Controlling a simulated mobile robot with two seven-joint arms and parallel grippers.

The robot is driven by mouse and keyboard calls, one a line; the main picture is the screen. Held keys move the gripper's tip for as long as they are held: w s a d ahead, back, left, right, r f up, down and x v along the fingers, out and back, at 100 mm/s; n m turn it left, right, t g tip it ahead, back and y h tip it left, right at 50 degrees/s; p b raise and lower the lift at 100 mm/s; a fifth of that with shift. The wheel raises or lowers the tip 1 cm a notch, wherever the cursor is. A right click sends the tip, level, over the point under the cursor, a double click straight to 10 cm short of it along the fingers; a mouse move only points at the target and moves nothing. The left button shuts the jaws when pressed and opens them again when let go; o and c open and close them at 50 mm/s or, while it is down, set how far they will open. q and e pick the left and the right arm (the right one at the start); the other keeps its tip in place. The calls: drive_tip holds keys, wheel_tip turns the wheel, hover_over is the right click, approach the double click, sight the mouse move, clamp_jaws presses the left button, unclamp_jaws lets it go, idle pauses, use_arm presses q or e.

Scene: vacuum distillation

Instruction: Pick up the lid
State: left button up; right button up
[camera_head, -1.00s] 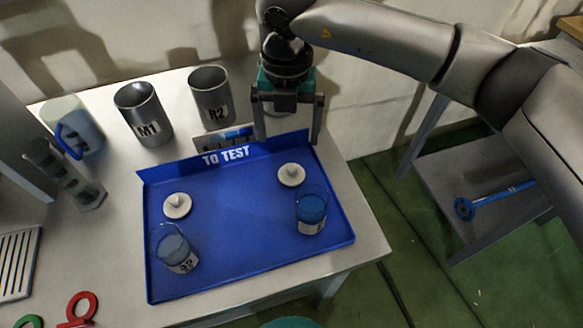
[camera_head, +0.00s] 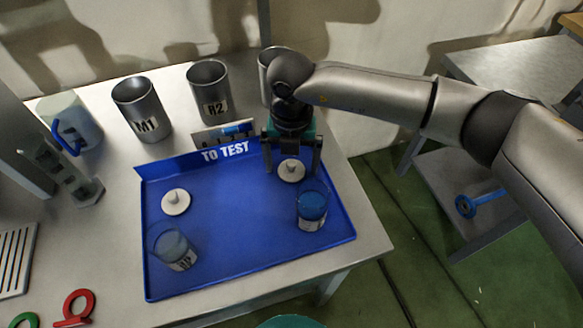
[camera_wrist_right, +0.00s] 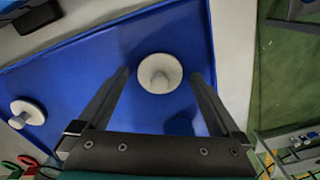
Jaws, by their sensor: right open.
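A round white lid with a knob (camera_head: 291,171) lies on the blue tray (camera_head: 230,245) near its back right. It also shows in the right wrist view (camera_wrist_right: 159,73), between and a little beyond my right gripper's fingers. A second white lid (camera_head: 176,202) lies at the tray's left, and it shows at the left of the right wrist view (camera_wrist_right: 26,113). My right gripper (camera_head: 292,172) is open and empty above the back right lid, its fingers on either side of it in the picture. I cannot tell whether they touch the tray. My left gripper is not in view.
A beaker of blue liquid (camera_head: 311,208) stands just in front of the right lid. Another beaker (camera_head: 174,248) stands at the tray's front left. Metal cups M1 (camera_head: 142,109) and R2 (camera_head: 209,91) stand behind the tray. The tray's middle is clear.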

drive_tip(key=c, duration=1.3)
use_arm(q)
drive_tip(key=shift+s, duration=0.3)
use_arm(e)
drive_tip(key=shift+r, duration=0.15)
